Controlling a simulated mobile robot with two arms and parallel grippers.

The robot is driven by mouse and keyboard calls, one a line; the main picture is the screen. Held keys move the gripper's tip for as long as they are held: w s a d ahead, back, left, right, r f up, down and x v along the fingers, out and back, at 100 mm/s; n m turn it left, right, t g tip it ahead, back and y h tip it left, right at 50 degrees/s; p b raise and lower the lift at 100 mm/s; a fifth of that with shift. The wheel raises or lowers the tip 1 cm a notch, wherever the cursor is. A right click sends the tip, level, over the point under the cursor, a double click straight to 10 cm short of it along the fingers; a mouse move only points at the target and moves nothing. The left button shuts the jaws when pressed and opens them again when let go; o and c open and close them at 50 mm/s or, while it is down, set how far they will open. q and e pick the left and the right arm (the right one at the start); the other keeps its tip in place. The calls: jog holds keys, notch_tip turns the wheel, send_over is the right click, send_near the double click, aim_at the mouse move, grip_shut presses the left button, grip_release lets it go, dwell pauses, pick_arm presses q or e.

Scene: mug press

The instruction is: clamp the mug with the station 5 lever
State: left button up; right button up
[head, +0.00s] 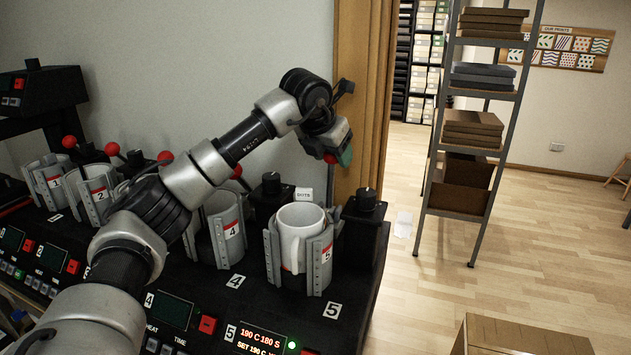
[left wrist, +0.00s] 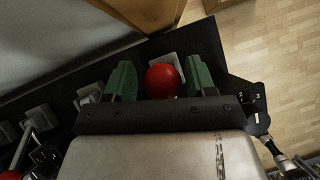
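The white mug (head: 293,240) stands upright in the station 5 press (head: 321,262), between its grey clamp plates, at the right end of the bench. The station 5 lever's red knob (head: 330,158) shows just under my left gripper (head: 342,148), above and behind the mug. In the left wrist view the red knob (left wrist: 163,81) lies between the green fingers of my left gripper (left wrist: 161,78). The fingers are apart, with a narrow gap on each side of the knob. The lever's shaft is mostly hidden. My right gripper is not in view.
Other presses with red-knobbed levers stand in a row to the left, including station 2 (head: 98,190). A black knob post (head: 366,200) stands right of the mug. A wooden door frame (head: 362,95) is just behind the gripper. A shelf rack (head: 478,110) stands farther right.

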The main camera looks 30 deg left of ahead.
pick_arm(q)
jog(key=shift+o, duration=0.5)
jog(key=shift+f, duration=0.1)
jog(key=r+p, duration=0.1)
jog(key=r, duration=0.1)
jog(key=r+p, duration=0.2)
jog(key=s+r+p, duration=0.1)
jog(key=r, duration=0.2)
jog(key=shift+p, duration=0.3)
jog(key=shift+f, duration=0.1)
jog(key=p+v, duration=0.2)
jog(key=v, duration=0.4)
jog(key=shift+f, duration=0.1)
dwell(0.3)
